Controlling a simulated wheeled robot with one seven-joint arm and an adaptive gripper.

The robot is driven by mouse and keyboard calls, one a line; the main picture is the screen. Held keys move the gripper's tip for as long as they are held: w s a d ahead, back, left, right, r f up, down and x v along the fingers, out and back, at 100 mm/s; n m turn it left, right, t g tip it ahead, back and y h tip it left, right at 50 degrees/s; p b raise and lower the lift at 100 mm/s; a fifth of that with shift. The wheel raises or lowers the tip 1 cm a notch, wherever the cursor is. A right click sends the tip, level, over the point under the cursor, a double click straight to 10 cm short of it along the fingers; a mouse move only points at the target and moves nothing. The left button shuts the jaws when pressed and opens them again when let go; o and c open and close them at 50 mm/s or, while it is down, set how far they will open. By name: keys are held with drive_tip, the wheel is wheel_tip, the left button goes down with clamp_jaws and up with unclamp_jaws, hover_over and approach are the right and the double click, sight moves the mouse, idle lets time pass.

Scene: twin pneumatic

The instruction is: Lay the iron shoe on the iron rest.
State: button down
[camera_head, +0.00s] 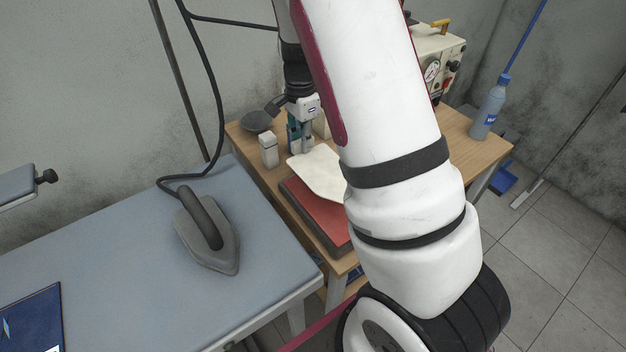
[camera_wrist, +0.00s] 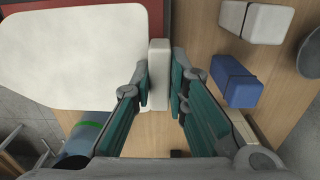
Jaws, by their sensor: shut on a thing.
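The iron shoe is a flat cream plate with a pointed end (camera_head: 318,170); it also fills the upper left of the wrist view (camera_wrist: 75,50). A white block (camera_wrist: 159,62) stands at its edge. My gripper (camera_head: 301,132) is over the wooden table, its fingers (camera_wrist: 163,88) closed on this block. The iron rest is a red pad on a dark base (camera_head: 318,214); its red edge also shows at the top left of the wrist view (camera_wrist: 152,14). The shoe overlaps the pad's far part. I cannot tell whether they touch. My arm hides the pad's right side.
An iron (camera_head: 208,238) stands on the grey-blue ironing board (camera_head: 110,270). A white block (camera_head: 268,151) and a dark dish (camera_head: 257,122) stand left of my gripper. A blue block (camera_wrist: 232,84) lies beside my fingers. A bottle (camera_head: 490,107) stands at the table's right.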

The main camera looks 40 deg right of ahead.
drive_tip(key=shift+f, duration=4)
drive_tip(key=c, duration=1.6)
unclamp_jaws()
drive_tip(key=shift+o, duration=0.2)
